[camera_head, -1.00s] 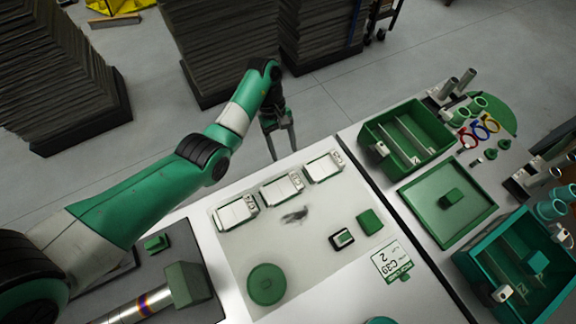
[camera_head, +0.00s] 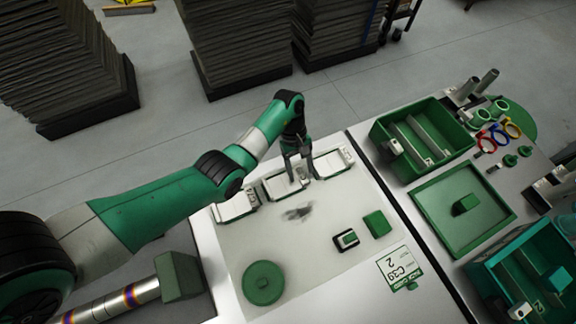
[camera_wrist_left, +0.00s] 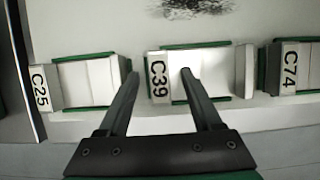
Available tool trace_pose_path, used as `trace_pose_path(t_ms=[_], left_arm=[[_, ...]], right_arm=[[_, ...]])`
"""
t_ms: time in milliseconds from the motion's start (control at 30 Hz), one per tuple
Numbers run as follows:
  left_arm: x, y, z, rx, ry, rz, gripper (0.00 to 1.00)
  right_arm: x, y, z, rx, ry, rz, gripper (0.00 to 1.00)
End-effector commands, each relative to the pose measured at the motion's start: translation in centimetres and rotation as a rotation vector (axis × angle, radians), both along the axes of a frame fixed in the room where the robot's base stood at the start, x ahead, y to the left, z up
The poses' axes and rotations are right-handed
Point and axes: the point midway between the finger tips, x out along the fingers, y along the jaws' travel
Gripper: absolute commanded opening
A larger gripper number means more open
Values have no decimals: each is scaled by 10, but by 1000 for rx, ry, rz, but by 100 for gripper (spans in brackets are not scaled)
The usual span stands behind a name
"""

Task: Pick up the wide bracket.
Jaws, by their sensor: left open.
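Three similar white block-shaped pieces with green edges stand in a row on the pale mat. The wrist view shows their labels: C25 (camera_wrist_left: 82,82), C39 (camera_wrist_left: 205,72) and C74 (camera_wrist_left: 303,68). In the head view they are the right (camera_head: 331,162), middle (camera_head: 277,187) and left (camera_head: 236,206) pieces. I cannot tell which is the wide bracket. My left gripper (camera_head: 299,180) is open and empty, pointing down over the label end of the middle piece. In the wrist view its fingers (camera_wrist_left: 160,74) lie either side of the C39 label. My right gripper is not in view.
A card reading C39, 2 (camera_head: 401,268) lies at the mat's right. A green disc (camera_head: 263,283), a dark-framed block (camera_head: 346,239) and a green block (camera_head: 377,224) lie nearer. A green bin (camera_head: 455,125) and green tray (camera_head: 490,225) stand right.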

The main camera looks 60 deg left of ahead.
Motion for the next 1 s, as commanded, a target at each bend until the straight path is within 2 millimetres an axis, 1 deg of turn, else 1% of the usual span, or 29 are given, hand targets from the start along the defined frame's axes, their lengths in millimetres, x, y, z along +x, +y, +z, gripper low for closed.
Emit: trace_pose_path(t_ms=[167,200,367,500,567,1000], left_arm=[[0,0,-1,1,-1,0,66],[0,0,0,1,-1,0,64],[0,0,0,1,-1,0,36],[0,0,0,1,-1,0,10],[0,0,0,1,-1,0,0],[0,0,0,1,-1,0,0]], right_arm=[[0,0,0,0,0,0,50],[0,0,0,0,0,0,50],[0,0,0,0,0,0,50],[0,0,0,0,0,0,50],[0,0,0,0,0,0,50],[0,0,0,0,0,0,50]])
